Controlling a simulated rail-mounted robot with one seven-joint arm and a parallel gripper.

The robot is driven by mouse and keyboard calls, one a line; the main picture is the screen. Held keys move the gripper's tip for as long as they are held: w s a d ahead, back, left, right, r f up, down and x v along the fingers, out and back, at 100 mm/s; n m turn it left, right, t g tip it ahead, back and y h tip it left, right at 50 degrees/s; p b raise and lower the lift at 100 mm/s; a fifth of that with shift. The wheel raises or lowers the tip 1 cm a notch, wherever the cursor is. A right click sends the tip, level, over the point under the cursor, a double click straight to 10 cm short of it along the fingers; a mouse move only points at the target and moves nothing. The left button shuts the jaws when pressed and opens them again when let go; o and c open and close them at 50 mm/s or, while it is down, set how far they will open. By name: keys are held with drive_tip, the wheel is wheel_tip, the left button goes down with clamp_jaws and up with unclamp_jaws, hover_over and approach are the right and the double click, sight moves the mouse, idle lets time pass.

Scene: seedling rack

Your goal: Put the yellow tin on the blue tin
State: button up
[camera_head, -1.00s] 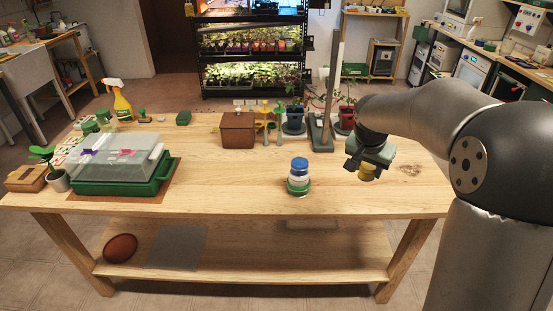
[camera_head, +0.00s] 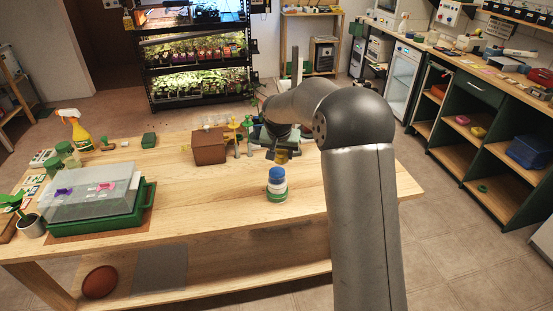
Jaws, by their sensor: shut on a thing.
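The yellow tin (camera_head: 281,158) is held in my gripper (camera_head: 282,152), above the table and behind the stack of tins in the head view. The gripper is shut on it; the fingertips are small and partly dark here. The blue tin (camera_head: 277,174) is on top of a stack, over a white tin (camera_head: 277,186) and a green piece (camera_head: 277,197) at the bottom. The stack stands upright near the front edge of the table. The yellow tin is apart from the blue tin in the picture, slightly right of it.
The wooden table (camera_head: 205,205) is clear around the stack. A brown box (camera_head: 209,147) and yellow stakes stand behind it. A green tray with a clear lid (camera_head: 92,200) is at the left. A spray bottle (camera_head: 76,130) stands at the back left.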

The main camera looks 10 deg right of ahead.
sight(278, 169)
drive_tip(key=w+f, duration=0.1)
drive_tip(key=f, duration=0.1)
drive_tip(key=w+f+p, duration=0.1)
drive_tip(key=w, duration=0.1)
drive_tip(key=shift+a+f, duration=0.4)
drive_tip(key=shift+f, duration=1.35)
drive_tip(key=shift+f, duration=0.15)
drive_tip(key=shift+f, duration=0.15)
drive_tip(key=o, duration=1)
